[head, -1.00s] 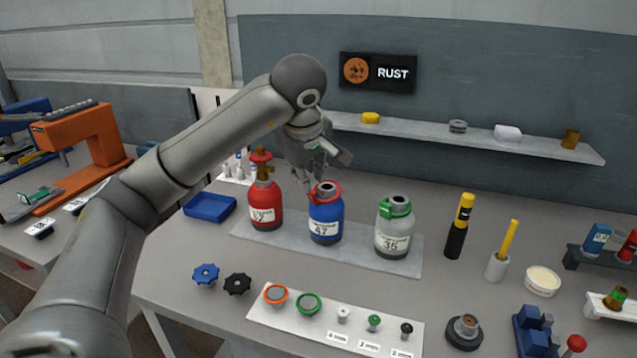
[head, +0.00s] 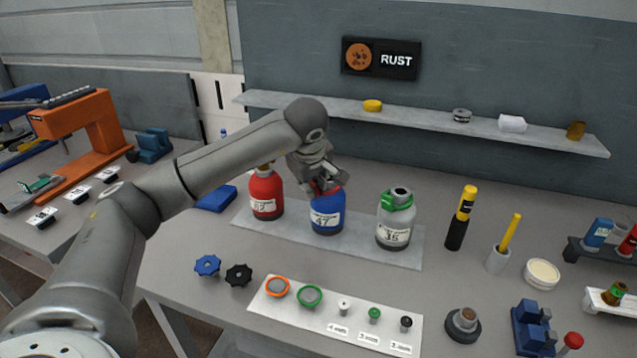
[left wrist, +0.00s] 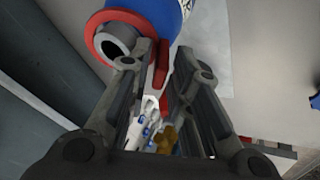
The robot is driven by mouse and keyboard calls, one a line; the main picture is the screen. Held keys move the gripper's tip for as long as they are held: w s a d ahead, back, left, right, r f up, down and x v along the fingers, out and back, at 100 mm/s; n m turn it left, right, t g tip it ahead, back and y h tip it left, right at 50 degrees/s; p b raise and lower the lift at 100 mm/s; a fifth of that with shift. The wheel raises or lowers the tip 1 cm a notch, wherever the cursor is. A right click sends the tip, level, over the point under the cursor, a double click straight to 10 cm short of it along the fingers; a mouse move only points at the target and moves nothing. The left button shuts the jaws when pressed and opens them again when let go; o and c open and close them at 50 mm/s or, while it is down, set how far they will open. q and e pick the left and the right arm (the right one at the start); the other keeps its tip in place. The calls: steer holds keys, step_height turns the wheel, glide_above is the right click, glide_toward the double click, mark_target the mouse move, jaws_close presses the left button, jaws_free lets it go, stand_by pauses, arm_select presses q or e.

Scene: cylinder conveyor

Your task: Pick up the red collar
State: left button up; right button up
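The red collar (left wrist: 100,22) is a ring around the neck of the blue cylinder (head: 327,222), which stands upright and is marked 47. In the left wrist view the ring circles the dark, open neck, and its red tab lies between my fingertips. My left gripper (head: 328,188) is over the cylinder's top and covers most of the collar in the head view. In the left wrist view my left gripper (left wrist: 163,68) has its fingers close on both sides of the tab. I cannot tell whether they press on it. My right gripper is not in view.
The red cylinder (head: 265,190) stands close on the left and the grey cylinder (head: 392,228) with a green collar on the right, all on a grey mat (head: 290,236). A shelf (head: 420,120) runs behind. Handwheels, rings and small knobs lie in front.

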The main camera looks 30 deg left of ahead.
arm_select(q)
steer(key=shift+w+f, duration=0.1)
steer(key=shift+f, duration=0.1)
jaws_close()
steer(key=shift+r, duration=0.15)
